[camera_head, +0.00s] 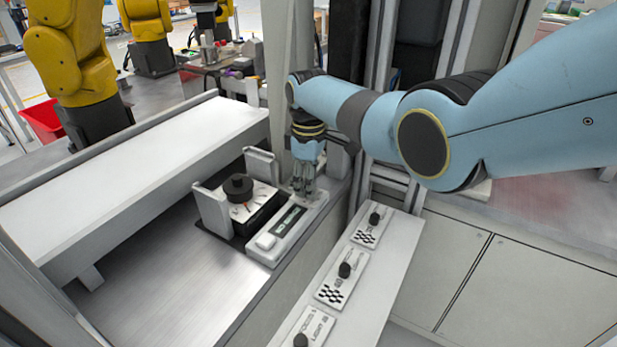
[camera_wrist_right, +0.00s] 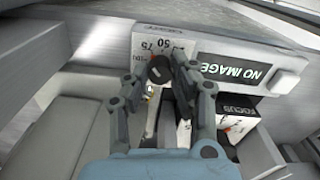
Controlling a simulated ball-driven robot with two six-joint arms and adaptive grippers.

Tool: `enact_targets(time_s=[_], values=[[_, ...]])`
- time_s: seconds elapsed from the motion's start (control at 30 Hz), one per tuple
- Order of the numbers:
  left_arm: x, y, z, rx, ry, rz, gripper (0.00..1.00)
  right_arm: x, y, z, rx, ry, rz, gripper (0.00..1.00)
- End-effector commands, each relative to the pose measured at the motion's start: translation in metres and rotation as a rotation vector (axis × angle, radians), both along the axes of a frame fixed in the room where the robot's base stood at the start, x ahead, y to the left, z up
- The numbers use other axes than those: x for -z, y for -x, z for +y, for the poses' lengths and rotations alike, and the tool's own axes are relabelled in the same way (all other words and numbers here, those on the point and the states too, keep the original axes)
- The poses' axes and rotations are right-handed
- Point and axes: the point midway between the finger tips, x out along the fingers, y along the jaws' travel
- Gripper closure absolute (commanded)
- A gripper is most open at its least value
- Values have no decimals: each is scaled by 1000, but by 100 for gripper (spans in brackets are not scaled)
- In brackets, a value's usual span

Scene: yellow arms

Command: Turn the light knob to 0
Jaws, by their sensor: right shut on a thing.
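My right gripper (camera_head: 304,188) points down at the far end of a white control panel (camera_head: 282,238). In the right wrist view my right gripper (camera_wrist_right: 173,70) is shut on a black knob (camera_wrist_right: 158,68), with the fingertips on either side of it. Beside the knob is a dial scale (camera_wrist_right: 160,46) on which 50 and 75 can be read; the pointer's setting is hidden by the fingers. The knob is hidden in the head view. My left gripper is not in view.
Next to the panel stands a block (camera_head: 262,205) with a larger black knob (camera_head: 238,187), marked FOCUS in the wrist view. The panel's display (camera_wrist_right: 232,72) reads NO IMAGE. A ledge (camera_head: 370,285) at right carries several knob plates. A white bench (camera_head: 130,180) lies left.

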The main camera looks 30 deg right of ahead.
Motion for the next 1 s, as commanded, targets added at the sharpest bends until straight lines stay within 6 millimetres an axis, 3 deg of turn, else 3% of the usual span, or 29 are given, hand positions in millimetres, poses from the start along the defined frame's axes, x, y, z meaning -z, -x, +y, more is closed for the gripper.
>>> enact_targets(time_s=[1.0], values=[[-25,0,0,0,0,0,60,0,0,-1,964,1,0,100]])
